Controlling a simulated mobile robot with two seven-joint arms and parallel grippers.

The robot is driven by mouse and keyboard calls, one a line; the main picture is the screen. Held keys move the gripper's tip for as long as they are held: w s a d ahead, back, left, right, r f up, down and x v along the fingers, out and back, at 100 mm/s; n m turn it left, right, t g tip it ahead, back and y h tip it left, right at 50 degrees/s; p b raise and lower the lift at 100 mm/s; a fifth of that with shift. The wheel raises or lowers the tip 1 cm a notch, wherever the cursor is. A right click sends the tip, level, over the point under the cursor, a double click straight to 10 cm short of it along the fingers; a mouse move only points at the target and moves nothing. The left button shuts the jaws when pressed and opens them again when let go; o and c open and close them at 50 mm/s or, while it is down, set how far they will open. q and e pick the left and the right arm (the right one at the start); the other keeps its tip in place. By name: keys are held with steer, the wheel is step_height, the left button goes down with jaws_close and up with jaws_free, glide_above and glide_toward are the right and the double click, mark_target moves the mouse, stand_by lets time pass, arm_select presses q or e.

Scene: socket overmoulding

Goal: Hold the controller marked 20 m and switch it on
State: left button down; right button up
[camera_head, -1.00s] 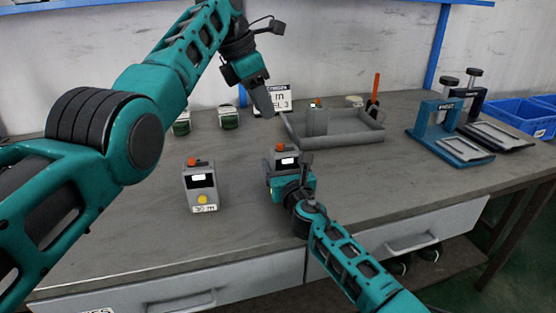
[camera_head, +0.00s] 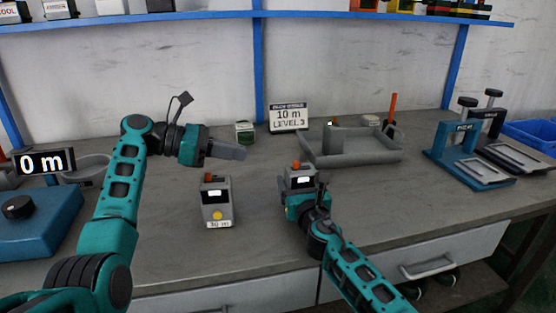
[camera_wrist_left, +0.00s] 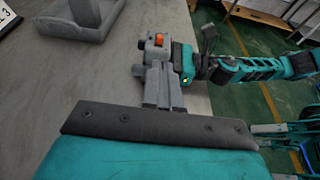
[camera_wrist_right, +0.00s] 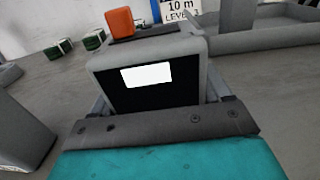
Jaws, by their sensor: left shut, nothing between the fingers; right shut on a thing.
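My right gripper (camera_head: 300,196) is shut on a grey controller (camera_head: 299,176) with an orange button on top and a white screen. The held controller fills the middle of the right wrist view (camera_wrist_right: 150,85); its distance label is hidden. Another grey controller (camera_head: 216,198) with a yellow knob stands upright on the bench to the left, its label reading about 30 m. My left gripper (camera_head: 240,152) is shut and empty, above the bench behind that standing controller. In the left wrist view its closed fingers (camera_wrist_left: 160,90) point towards the held controller (camera_wrist_left: 155,48), apart from it as far as I can tell.
A sign reading 10 m LEVEL 3 (camera_head: 288,117) stands at the back. A grey tray (camera_head: 350,152) lies right of it. A blue press (camera_head: 462,155) is at the right. A blue device (camera_head: 35,225) with a 0 m display is at the left. The front bench is mostly clear.

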mark_target(290, 169)
arm_select(q)
steer(key=x, duration=1)
steer(key=shift+d, duration=0.1)
steer(key=shift+w+d, duration=0.15)
steer(key=shift+d, duration=0.55)
steer(key=shift+w+d, duration=0.2)
steer(key=shift+d, duration=0.45)
steer(key=v, duration=1)
